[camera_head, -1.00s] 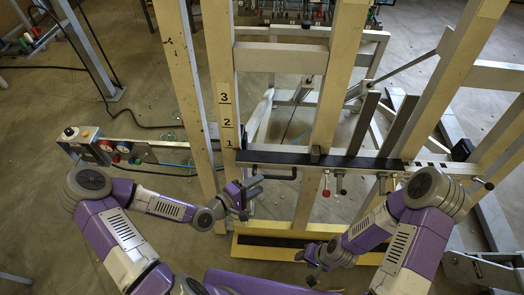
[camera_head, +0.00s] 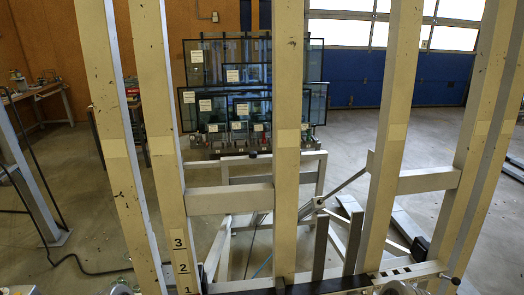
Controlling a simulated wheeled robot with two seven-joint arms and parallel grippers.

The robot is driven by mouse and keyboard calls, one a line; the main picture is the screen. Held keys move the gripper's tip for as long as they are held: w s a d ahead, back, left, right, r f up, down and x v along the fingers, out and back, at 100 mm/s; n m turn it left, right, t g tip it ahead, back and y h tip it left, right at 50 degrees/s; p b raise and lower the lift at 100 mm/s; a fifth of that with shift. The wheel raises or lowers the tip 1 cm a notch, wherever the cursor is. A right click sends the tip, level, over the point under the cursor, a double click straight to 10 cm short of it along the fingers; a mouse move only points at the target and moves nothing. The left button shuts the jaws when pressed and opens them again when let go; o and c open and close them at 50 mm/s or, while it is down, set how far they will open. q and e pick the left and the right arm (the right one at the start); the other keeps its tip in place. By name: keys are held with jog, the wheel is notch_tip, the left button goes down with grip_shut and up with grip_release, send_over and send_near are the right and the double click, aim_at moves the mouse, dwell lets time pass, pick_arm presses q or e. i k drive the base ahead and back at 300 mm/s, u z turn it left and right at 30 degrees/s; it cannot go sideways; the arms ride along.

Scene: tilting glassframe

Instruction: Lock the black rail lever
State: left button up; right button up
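The black lever is not in view now; the area below the rail is cut off by the lower edge. Only the upper part of the rail (camera_head: 325,285) shows along the bottom, running across the beige posts of the frame. Neither gripper is in view. Small grey rounded parts at the bottom edge look like the tops of my arms, so I cannot tell where the grippers are relative to the lever.
Tall beige posts (camera_head: 286,130) stand close in front, joined by crossbars (camera_head: 229,199). One post carries the numbers 1 to 3 (camera_head: 180,262). A rack of dark glass panes (camera_head: 250,80) stands behind. Open concrete floor (camera_head: 345,150) lies to its right.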

aim_at(455, 281)
jog(key=z, duration=1.75)
jog(key=k, duration=0.65)
jog(key=z, duration=0.65)
jog(key=i, duration=1.95)
jog(key=u, duration=0.9)
